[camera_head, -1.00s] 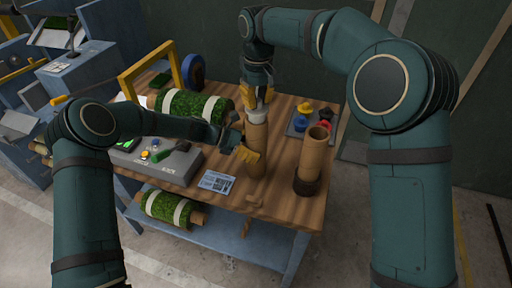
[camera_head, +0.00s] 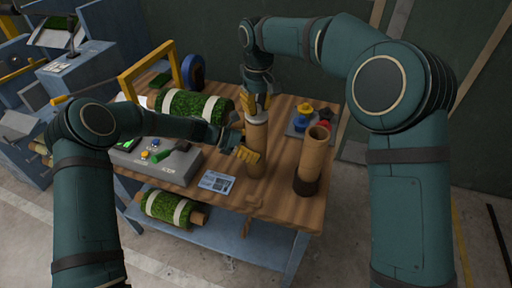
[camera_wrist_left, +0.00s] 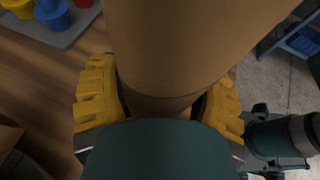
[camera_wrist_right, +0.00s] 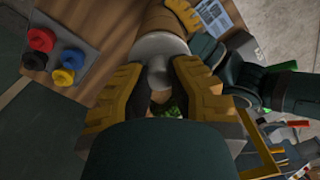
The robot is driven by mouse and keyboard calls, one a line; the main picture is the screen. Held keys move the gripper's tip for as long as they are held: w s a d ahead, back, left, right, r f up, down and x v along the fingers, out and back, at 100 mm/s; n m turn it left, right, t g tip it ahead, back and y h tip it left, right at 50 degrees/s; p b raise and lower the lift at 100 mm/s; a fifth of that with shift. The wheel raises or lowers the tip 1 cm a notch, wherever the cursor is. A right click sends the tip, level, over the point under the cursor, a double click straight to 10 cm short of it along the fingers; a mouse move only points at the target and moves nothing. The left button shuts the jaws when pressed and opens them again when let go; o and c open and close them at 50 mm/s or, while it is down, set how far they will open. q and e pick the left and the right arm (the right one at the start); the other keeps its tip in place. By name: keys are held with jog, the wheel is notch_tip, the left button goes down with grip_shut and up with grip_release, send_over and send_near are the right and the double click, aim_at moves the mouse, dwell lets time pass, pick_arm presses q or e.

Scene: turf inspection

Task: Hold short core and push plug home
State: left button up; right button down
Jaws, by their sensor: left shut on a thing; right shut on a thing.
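The short core (camera_head: 257,150) is a brown cardboard tube standing upright near the front of the wooden table. My left gripper (camera_head: 246,146) is shut around its side; the tube fills the left wrist view (camera_wrist_left: 190,40) between the yellow fingers. A pale grey plug (camera_wrist_right: 160,50) sits at the core's top end, its wide part against the tube and its narrower knob toward my right gripper. My right gripper (camera_head: 257,104) is above the core, shut on the plug, with its yellow fingers on both sides of the knob. How deep the plug sits inside the tube is hidden.
A taller brown tube (camera_head: 313,160) with a dark base stands to the right. A grey tray (camera_head: 292,128) holds several coloured plugs behind it. A turf roll (camera_head: 190,104), a grey control box (camera_head: 170,165) and a printed card (camera_head: 217,182) lie to the left.

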jog(key=shift+f, duration=0.3)
jog(key=shift+f, duration=0.4)
jog(key=shift+s+d+f, duration=0.1)
jog(key=shift+f, duration=0.05)
dwell(0.7)
dwell(0.4)
jog(key=c, duration=0.9)
grip_release()
jog(key=shift+r, duration=0.25)
jog(key=shift+r, duration=0.2)
notch_tip(320, 180, up, 11)
jog(key=shift+r, duration=0.2)
